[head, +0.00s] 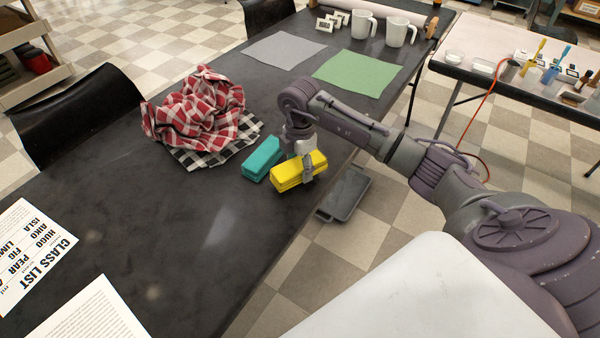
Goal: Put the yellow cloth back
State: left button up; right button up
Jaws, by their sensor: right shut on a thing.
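The yellow cloth (289,176) is a thick, folded, block-shaped bundle near the right edge of the dark table (190,250). My right gripper (307,172) reaches down from above and is shut on the yellow cloth. The gripper hides part of its top and right side. A similar teal folded bundle (262,157) lies just left of and behind the yellow one. I cannot tell whether the yellow cloth rests on the table or is slightly raised. My left gripper is not in view.
A crumpled red checked cloth (195,112) lies on a black-and-white checked one (215,148). Grey (284,49) and green (357,73) mats and white mugs (399,32) are farther back. A grey tray (344,194) lies below the table edge. The front middle of the table is clear.

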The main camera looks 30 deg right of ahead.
aim_at(300, 174)
notch_tip(300, 174, down, 3)
jog(key=shift+s+r, duration=0.1)
jog(key=shift+r, duration=0.05)
jog(key=shift+f, duration=0.2)
jog(key=shift+f, duration=0.1)
jog(key=o, duration=1.1)
notch_tip(300, 174, up, 12)
jog(key=shift+r, duration=0.15)
